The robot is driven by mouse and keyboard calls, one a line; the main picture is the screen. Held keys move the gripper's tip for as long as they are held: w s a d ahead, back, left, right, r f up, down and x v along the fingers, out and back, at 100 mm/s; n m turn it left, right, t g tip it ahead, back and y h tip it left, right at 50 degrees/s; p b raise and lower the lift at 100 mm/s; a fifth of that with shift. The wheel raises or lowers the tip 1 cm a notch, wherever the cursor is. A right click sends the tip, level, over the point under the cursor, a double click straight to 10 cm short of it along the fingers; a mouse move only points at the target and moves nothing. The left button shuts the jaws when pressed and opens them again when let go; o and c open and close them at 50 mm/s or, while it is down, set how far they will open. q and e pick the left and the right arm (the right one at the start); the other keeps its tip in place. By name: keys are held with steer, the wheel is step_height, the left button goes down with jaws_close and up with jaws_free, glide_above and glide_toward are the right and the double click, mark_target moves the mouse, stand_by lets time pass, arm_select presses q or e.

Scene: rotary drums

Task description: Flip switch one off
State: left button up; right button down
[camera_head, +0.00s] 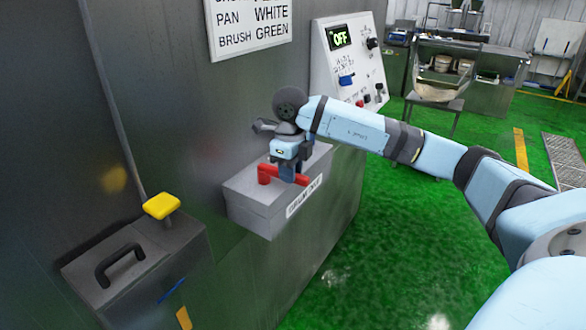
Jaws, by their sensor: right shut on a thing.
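A red lever handle (268,174) sits on top of a grey box (252,205) fixed to the dark metal wall. The box has a white label on its front edge, too blurred to read. My right gripper (297,174) points down at the box and is shut on the red handle near its right end. The gripper hides part of the handle and the box top behind it. My left gripper is not in view. I cannot tell from any marking which switch is number one.
A white control panel (322,77) with a green OFF display (341,37) and several knobs stands behind my right arm.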

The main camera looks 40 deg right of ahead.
steer(key=shift+a+m, duration=0.25)
steer(key=shift+m, duration=0.15)
steer(key=c, duration=1)
jaws_free()
steer(key=shift+a, duration=0.1)
steer(key=shift+o, duration=0.2)
steer(key=shift+r, duration=0.1)
step_height(320, 180, up, 14)
steer(key=shift+s+f, duration=0.15)
steer(key=shift+f, duration=0.05)
